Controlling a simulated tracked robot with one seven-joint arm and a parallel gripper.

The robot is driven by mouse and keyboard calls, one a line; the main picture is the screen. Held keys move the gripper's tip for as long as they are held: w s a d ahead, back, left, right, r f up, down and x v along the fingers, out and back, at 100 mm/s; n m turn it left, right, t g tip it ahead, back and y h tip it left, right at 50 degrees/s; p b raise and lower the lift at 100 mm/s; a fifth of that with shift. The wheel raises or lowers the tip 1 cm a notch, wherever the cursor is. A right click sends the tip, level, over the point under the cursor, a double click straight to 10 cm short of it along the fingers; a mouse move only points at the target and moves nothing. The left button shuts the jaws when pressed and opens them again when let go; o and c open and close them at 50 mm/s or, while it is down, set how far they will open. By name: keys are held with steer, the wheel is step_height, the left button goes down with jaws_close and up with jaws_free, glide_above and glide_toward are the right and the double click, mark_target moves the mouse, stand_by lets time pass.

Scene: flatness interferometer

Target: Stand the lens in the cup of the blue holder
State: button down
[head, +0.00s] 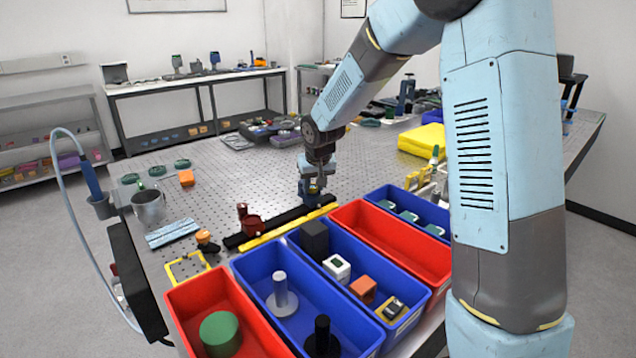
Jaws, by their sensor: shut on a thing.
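My gripper (314,186) points down over the far right end of the black rail, in the middle of the head view. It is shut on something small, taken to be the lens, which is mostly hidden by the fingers. A small dark blue part, seemingly the blue holder (311,199), shows right at the fingertips on the rail. Its cup cannot be made out. I cannot tell whether the lens touches the holder or is still above it.
A red holder (251,223) stands on the black rail (285,219), with a yellow bar (276,233) in front. Red and blue bins (405,243) with blocks and posts line the near edge. A metal mug (148,209) stands left. The perforated tabletop (235,180) behind the rail is mostly clear.

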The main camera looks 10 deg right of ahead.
steer(key=shift+s+f, duration=0.25)
steer(key=shift+f, duration=0.2)
steer(key=shift+s+f, duration=0.2)
steer(key=shift+f, duration=0.25)
stand_by(0.8)
steer(key=c, duration=1)
jaws_free()
steer(key=shift+c, duration=0.2)
steer(key=shift+o, duration=1.3)
steer(key=shift+r, duration=0.1)
steer(key=shift+o, duration=0.5)
steer(key=shift+d+r, duration=0.1)
steer(key=shift+r, duration=0.45)
steer(key=a+v, duration=0.1)
steer(key=v, duration=1.2)
steer(key=shift+d+r, duration=0.4)
steer(key=shift+w, duration=0.15)
